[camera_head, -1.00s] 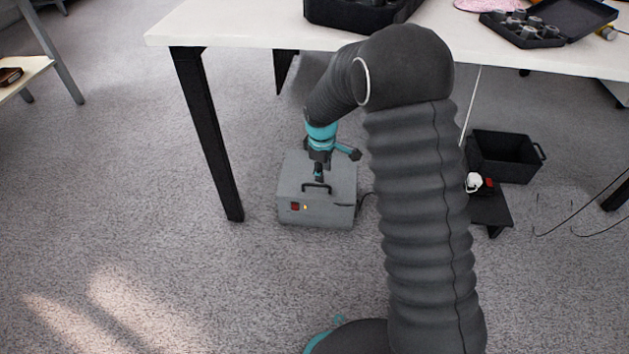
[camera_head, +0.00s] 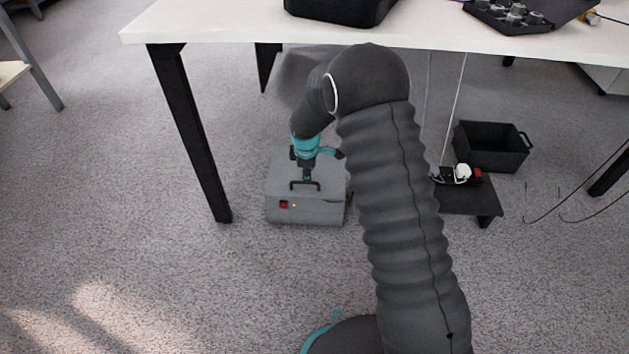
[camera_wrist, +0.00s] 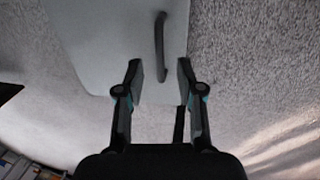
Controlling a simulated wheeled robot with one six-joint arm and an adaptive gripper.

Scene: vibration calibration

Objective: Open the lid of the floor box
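The grey floor box (camera_head: 308,211) stands on the carpet under the table, with its lid shut. A dark handle (camera_head: 305,185) is on the lid near the front, above a red switch and a small orange light. My gripper (camera_head: 306,176) points down over the lid, just behind or above the handle. In the wrist view the two fingers of my gripper (camera_wrist: 160,75) are apart with nothing held. There the handle (camera_wrist: 161,48) lies ahead of the gap between them, on the pale lid (camera_wrist: 110,45). I cannot tell whether a finger touches the handle.
The white table (camera_head: 230,25) is above the box, with a black leg (camera_head: 190,135) to the box's left. A low black stand (camera_head: 468,198) and a black bin (camera_head: 492,147) are at the right. The carpet in front is clear.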

